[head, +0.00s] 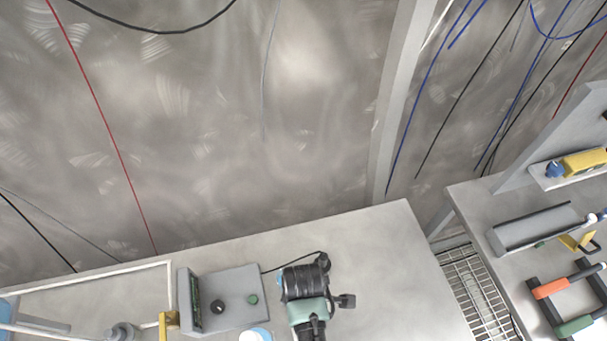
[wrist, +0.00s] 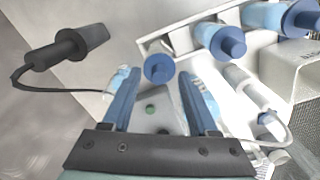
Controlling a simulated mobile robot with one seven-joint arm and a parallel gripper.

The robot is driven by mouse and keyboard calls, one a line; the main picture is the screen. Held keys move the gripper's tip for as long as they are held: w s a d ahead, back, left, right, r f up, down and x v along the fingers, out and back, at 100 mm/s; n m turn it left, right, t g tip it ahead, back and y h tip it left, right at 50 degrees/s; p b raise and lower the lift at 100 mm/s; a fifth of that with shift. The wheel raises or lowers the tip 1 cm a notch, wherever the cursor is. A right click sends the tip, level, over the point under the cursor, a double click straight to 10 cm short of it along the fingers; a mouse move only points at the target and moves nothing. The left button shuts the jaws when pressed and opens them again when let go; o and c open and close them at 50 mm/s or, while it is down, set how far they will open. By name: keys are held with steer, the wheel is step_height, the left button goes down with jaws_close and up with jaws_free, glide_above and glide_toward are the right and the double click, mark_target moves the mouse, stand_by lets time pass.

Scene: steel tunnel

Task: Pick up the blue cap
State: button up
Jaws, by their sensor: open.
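Several blue caps with round ends show in the wrist view on light, pale-blue bodies along a white holder (wrist: 182,42). The nearest blue cap (wrist: 158,68) lies just beyond the gap between my fingertips. Another blue cap (wrist: 228,45) sits to its right, and one more (wrist: 300,20) is at the top right corner. I cannot tell which one the task means. My gripper (wrist: 160,82) is open, its blue fingers spread, with nothing held between them. In the head view my wrist is over the bench and the fingers are mostly hidden.
A grey control box (head: 232,300) with a black knob and green button stands on the bench (head: 385,250). In the wrist view a black plug-like piece (wrist: 70,48) on a cable lies left. A right-hand bench holds a grey tray (head: 535,228) and orange-handled tool (head: 551,288).

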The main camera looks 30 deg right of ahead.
steer(key=shift+f, duration=0.4)
jaws_close()
steer(key=shift+r, duration=0.1)
step_height(320, 180, up, 10)
steer(key=b, duration=0.1)
stand_by(0.6)
